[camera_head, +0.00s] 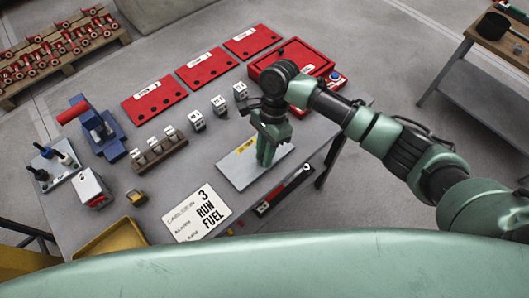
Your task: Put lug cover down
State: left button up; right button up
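My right gripper (265,158) points down over a pale flat plate (236,171) with a yellow label, near the right side of the grey table (195,160). Its green fingers hide part of the plate, and I cannot tell whether they touch it or hold anything. I cannot make out for sure which thing is the lug cover. Three red panels with dark holes lie at the back: a left one (153,99), a middle one (206,68) and a right one (252,41). My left gripper is not in view.
A red tray (312,59) lies behind my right gripper. Small grey blocks, a blue clamp (97,128), a padlock (136,197), a yellow bin (116,241) and a RUN FUEL card (196,213) crowd the table. A dark bar tool (283,190) lies at the right edge.

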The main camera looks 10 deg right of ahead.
jog(key=o, duration=0.4)
jog(key=shift+r, duration=0.1)
jog(key=b+v, duration=0.1)
jog(key=v, duration=1.1)
